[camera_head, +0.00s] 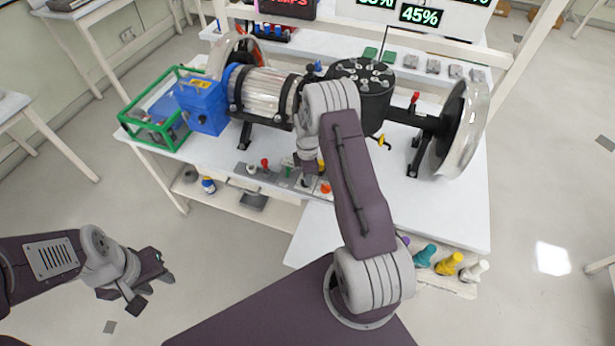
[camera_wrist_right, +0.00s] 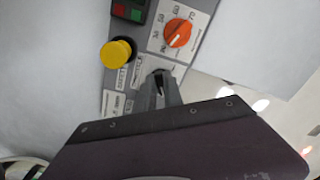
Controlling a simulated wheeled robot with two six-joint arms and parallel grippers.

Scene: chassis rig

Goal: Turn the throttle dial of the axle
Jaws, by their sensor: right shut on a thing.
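A control panel (camera_head: 275,178) lies along the front edge of the rig table. In the right wrist view an orange dial (camera_wrist_right: 177,33) with a white pointer sits on a numbered white plate; it also shows in the head view (camera_head: 325,188). My right gripper (camera_wrist_right: 160,78) is shut on a small dark control at the panel, just below the orange dial and apart from it. The held part is mostly hidden between the fingers. In the head view my right gripper (camera_head: 305,180) is at the panel. My left gripper (camera_head: 153,291) is open and empty, low at left.
A yellow mushroom button (camera_wrist_right: 116,52) stands left of my right fingers, with a green and red button block (camera_wrist_right: 128,12) above. The axle rig with a blue motor box (camera_head: 203,103) and large wheel (camera_head: 462,130) stands behind. Colored bottles (camera_head: 447,264) stand at right.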

